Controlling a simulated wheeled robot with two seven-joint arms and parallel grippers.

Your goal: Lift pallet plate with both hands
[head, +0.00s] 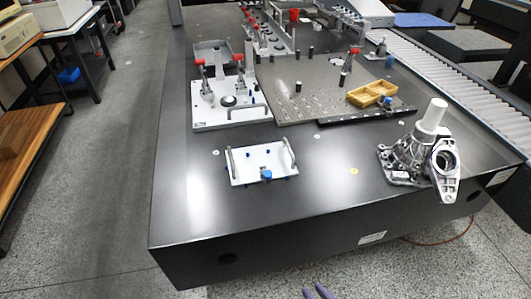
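A small white plate (245,181) with a raised grey handle at its left and right ends lies on the dark table, near its front edge. Blue pegs and a blue knob show on it. It looks like the pallet plate, though I cannot be sure. My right gripper (316,291) shows only as two purple fingertips at the bottom edge, over the floor. They are a little apart with nothing seen between them. They are well short of the table and do not touch the plate. My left gripper is out of view.
The dark table (200,225) has bare room around the plate. A metal casting (408,158) stands to the right. Behind are a white fixture (232,115) with red clamps and a grey perforated plate (300,105) bearing a yellow tray (372,92). A roller conveyor (455,90) runs along the right.

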